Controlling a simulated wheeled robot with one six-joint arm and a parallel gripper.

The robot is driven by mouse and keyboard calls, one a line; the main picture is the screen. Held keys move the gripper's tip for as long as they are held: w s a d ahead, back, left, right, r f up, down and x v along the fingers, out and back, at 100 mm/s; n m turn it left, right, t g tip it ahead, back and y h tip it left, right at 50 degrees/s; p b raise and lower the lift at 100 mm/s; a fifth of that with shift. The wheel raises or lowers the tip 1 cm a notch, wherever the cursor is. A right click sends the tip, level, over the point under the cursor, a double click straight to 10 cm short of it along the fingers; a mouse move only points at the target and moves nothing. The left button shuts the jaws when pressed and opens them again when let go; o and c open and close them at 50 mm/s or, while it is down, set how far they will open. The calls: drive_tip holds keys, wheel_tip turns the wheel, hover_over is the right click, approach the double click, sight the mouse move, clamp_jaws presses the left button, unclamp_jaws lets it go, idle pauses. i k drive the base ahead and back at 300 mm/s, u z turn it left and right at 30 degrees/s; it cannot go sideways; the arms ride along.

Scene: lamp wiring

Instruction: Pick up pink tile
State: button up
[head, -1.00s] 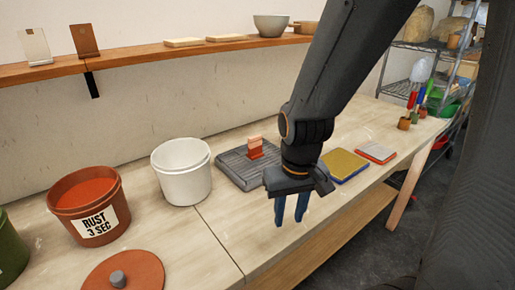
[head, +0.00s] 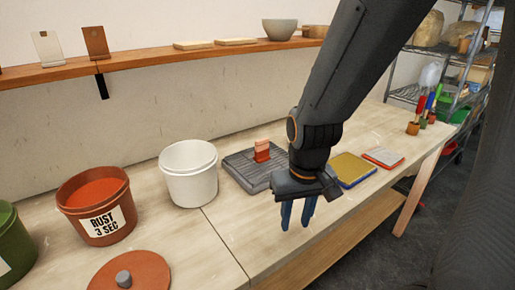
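The pink tile (head: 262,150) stands upright on a grey ridged board (head: 240,172) on the workbench. Its upper part is paler pink and its lower part is a redder tone. My gripper (head: 298,214) points down with two blue fingers apart and nothing between them. It is in front and to the right of the tile, over the bench's front part.
A white bucket (head: 188,186) stands left of the board. A rust bucket labelled "RUST 3 SEC" (head: 93,214), its lid (head: 130,272) and a green bucket (head: 12,250) are further left. A yellow-topped blue pad (head: 352,169) and a red-edged tile (head: 383,157) lie to the right.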

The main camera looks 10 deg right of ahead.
sight(262, 146)
drive_tip(key=k, duration=1.3)
drive_tip(key=z, duration=0.75)
drive_tip(key=i, duration=1.05)
drive_tip(key=u, duration=0.55)
drive_tip(key=i, duration=0.45)
drive_tip(key=u, duration=0.55)
